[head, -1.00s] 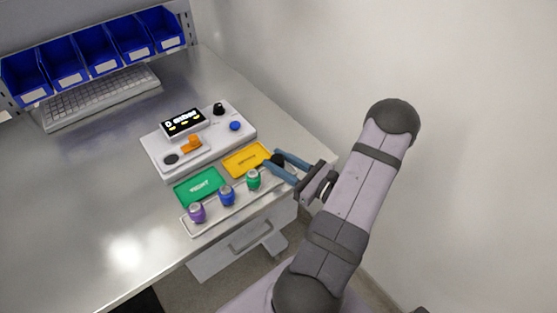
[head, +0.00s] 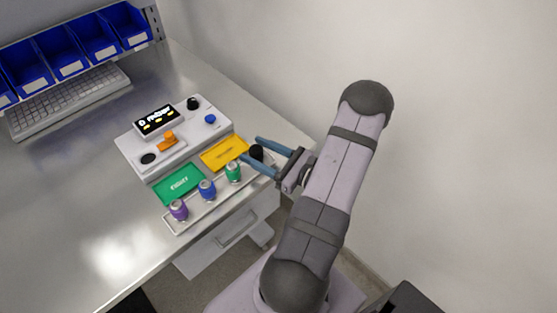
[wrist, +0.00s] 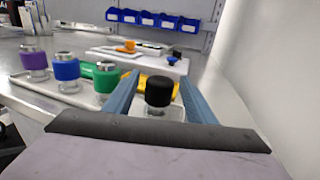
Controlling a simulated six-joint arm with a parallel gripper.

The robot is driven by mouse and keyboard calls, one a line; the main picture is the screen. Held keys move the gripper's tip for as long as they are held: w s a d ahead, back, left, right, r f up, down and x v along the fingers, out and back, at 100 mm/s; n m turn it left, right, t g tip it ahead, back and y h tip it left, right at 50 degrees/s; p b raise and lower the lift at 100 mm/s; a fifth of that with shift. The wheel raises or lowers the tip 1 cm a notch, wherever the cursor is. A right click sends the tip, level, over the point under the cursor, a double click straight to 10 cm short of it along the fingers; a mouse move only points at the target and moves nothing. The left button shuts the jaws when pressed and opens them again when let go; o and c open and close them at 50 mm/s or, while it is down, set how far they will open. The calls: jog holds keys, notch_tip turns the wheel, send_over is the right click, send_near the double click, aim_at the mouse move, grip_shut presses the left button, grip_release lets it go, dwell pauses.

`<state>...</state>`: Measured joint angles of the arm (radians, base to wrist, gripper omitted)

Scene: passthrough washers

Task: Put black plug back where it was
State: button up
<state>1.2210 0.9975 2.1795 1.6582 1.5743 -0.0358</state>
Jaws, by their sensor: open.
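The black plug (head: 257,153) stands upright at the right end of the white rack (head: 208,208), in line with the purple plug (head: 179,210), blue plug (head: 207,190) and green plug (head: 233,172). It also shows in the wrist view (wrist: 158,92), with a clear lower part under its black cap. My gripper (head: 251,148) is open, with its blue fingers on either side of the black plug. In the wrist view (wrist: 157,88) a gap shows between the plug and each finger. Whether the plug is fully seated is hard to tell.
Behind the rack lie a green tray (head: 180,183) and a yellow tray (head: 224,152). The white device (head: 180,131) with a display, orange lever and knobs stands behind them. A keyboard (head: 68,101) and blue bins (head: 68,50) are at the back. The left tabletop is clear.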

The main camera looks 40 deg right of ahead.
jog(key=b+v, duration=0.3)
jog(key=v, duration=0.8)
jog(key=shift+s, duration=0.35)
jog(key=a+f+n+g+h, duration=0.2)
jog(key=a+n+g+h, duration=0.2)
jog(key=a+n+g, duration=1.3)
jog(key=s+a+n, duration=0.1)
jog(key=a+n, duration=0.5)
jog(key=n, duration=1)
jog(key=shift+a+h, duration=0.3)
jog(key=shift+a, duration=0.1)
